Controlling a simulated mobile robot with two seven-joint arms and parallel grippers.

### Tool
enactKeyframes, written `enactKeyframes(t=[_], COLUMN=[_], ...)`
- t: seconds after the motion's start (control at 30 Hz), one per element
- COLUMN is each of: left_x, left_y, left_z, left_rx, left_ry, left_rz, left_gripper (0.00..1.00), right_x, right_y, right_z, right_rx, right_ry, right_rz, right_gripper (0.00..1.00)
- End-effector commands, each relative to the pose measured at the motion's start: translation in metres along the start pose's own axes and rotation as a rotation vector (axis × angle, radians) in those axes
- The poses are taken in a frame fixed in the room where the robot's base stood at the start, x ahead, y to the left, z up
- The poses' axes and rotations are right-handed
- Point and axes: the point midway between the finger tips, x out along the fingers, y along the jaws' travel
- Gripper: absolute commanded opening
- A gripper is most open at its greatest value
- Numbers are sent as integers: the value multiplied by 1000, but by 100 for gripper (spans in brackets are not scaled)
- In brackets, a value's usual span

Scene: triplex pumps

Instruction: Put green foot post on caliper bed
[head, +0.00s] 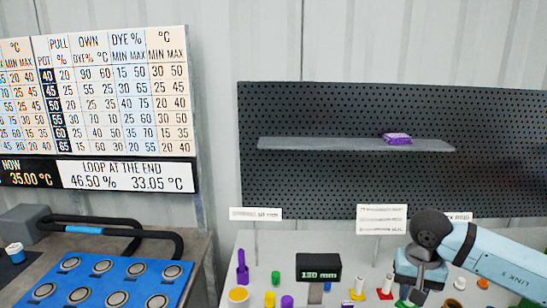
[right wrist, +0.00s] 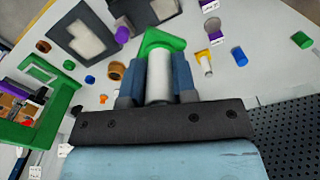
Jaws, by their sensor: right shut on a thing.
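The green foot post is a white cylinder (right wrist: 158,76) with a green triangular foot (right wrist: 162,41). My right gripper (right wrist: 157,84) is shut on its white cylinder, one dark finger on each side. In the head view my right gripper (head: 420,272) is at the lower right over the table, with a bit of green under it. A black readout showing 130 mm (head: 318,267) stands at the front middle; I cannot make out a caliper bed for certain. My left gripper is not in view.
White posts with a yellow foot (head: 358,287) and a red foot (head: 387,287) stand left of my right gripper. Purple, green and yellow parts crowd the table's left. A perforated board (head: 300,185) with a shelf (head: 300,144) is behind. A green frame (right wrist: 45,110) lies left in the wrist view.

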Motion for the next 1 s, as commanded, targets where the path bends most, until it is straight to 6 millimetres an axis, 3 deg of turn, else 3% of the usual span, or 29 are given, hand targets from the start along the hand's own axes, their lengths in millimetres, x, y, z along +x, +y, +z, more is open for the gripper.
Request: enactKeyframes(t=[0.03, 0.23, 0.4, 0.53, 0.77, 0.87, 1.0], left_x=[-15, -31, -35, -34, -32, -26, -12], left_y=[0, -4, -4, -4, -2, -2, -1], left_z=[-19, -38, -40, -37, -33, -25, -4], left_rx=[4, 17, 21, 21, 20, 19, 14], left_ry=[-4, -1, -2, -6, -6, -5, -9], left_rz=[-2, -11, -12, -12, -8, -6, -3], left_gripper=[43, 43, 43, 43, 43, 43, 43], right_x=[-16, -18, -18, -16, -12, -7, 1], right_y=[-14, -49, -60, -62, -59, -51, -25], right_z=[17, 68, 88, 91, 83, 60, 5], right_rx=[-77, -311, -399, -415, -386, -302, -79], right_ry=[-4, -2, 0, 1, 1, 1, 1], right_rz=[-1, -1, 0, 1, 1, 1, 1], right_gripper=[0, 0, 0, 0, 0, 0, 0])
